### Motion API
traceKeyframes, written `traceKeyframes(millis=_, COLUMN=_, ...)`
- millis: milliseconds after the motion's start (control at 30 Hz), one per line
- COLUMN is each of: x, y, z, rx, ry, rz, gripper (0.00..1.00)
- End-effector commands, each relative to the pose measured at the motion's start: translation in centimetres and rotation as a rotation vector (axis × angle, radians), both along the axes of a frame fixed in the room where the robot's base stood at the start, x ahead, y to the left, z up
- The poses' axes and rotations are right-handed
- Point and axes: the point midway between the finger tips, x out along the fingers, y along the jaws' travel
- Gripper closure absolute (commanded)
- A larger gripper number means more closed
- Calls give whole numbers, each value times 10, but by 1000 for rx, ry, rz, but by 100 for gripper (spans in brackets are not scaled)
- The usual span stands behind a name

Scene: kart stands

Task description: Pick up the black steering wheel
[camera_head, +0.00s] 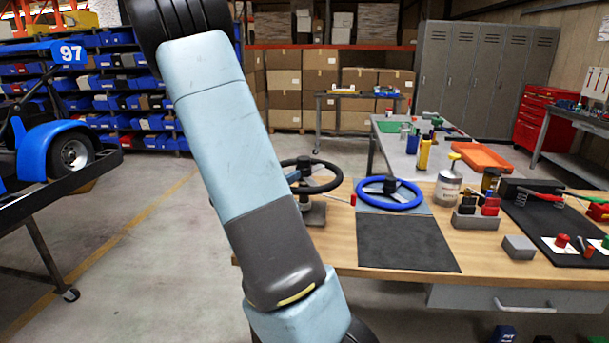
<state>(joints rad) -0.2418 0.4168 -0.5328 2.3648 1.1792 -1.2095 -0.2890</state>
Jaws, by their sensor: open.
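The black steering wheel (334,184) sits on a stand with a grey base (316,213) at the left end of the wooden workbench (345,245). My arm passes in front of its left side and hides part of the wheel and stand. A blue steering wheel (392,207) is just to its right, over a grey plate behind a dark mat (405,245). My arm runs down across the picture and leaves it at the bottom. My gripper is out of view.
Right of the blue wheel stand a white can (448,188), a grey block (519,248), a bottle holder (476,221) and a black mat with tools (540,225). A thin red-handled tool (352,199) lies near the black wheel. A blue kart (55,150) is on a stand at left.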

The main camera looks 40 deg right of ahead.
Motion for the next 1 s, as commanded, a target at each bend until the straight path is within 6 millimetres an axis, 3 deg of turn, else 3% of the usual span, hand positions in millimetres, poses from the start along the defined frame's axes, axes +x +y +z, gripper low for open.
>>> traceKeyframes(millis=100, x=4, y=-18, z=0, rx=0, ry=-1, rz=-2, gripper=20)
traceKeyframes(millis=467, x=8, y=-39, z=0, rx=1, ry=-1, rz=-1, gripper=20)
traceKeyframes(millis=800, x=16, y=-80, z=2, rx=0, ry=-1, rz=-1, gripper=20)
traceKeyframes(millis=1000, x=17, y=-84, z=2, rx=1, ry=-1, rz=1, gripper=20)
